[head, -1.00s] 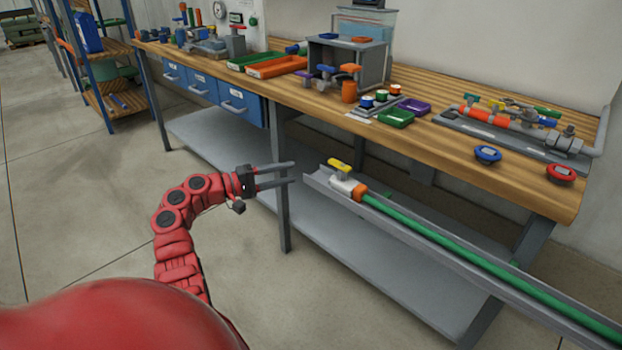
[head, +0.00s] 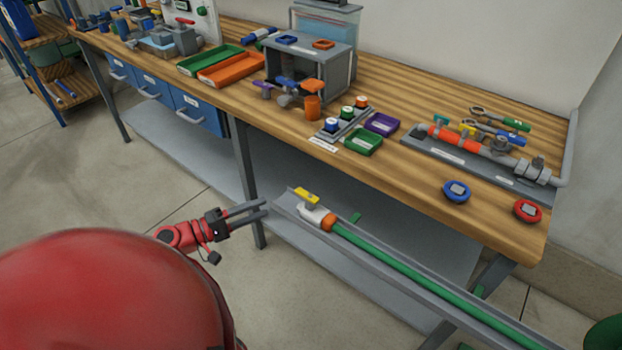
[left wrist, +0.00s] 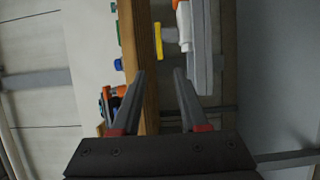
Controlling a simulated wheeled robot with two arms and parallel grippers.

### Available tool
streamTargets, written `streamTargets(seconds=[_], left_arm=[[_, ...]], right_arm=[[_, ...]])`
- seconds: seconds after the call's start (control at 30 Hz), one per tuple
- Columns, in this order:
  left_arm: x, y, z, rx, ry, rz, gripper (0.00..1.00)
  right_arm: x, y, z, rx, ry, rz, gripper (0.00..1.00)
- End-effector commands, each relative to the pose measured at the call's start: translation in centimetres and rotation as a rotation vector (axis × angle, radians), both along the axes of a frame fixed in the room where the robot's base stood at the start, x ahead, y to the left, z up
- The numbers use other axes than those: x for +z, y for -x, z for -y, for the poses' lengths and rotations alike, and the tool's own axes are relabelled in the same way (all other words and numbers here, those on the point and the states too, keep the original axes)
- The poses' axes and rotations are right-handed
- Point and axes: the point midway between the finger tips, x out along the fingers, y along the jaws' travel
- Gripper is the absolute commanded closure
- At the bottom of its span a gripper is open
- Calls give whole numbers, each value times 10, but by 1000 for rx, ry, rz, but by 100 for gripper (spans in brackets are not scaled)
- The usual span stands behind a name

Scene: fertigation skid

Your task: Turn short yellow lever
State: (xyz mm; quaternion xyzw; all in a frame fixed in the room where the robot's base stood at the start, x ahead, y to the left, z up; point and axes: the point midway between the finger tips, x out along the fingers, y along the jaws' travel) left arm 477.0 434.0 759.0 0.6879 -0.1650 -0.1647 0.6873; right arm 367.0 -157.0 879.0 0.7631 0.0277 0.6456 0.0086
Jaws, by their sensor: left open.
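The short yellow lever (head: 306,196) sits on top of a white valve body (head: 317,215) at the near end of a green pipe (head: 420,275). An orange collar joins valve and pipe. My left gripper (head: 262,208) is open and empty, its fingers pointing right toward the valve end and apart from the lever. In the left wrist view the yellow lever (left wrist: 158,42) shows beyond the gap between the open fingertips (left wrist: 159,74), with part of the white valve beside it. My right gripper is not in view.
The pipe lies in a grey channel (head: 286,202) in front of the wooden bench (head: 400,190). A bench leg (head: 250,185) stands close behind my left gripper. The bench holds bins, a grey box and an orange pipe assembly (head: 450,138). Open floor lies at left.

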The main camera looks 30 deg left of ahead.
Motion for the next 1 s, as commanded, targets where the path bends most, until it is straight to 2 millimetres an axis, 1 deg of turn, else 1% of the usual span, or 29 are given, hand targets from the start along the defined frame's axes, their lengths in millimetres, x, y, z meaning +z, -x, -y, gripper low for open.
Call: streamTargets(seconds=[0.2,0.23,0.4,0.6,0.7,0.8,1.0], left_arm=[[-1,-41,21,-1,4,5,56],[1,-48,25,-4,2,2,56],[2,-85,44,-5,1,0,56],[1,-120,63,-7,4,-1,56],[0,-131,67,-2,4,-1,56],[1,-138,70,-1,2,0,56],[0,-141,71,0,1,0,56]], right_arm=[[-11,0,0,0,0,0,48],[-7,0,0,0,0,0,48],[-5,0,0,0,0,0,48],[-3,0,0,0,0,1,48],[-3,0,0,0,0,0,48],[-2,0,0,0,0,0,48],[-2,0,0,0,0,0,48]])
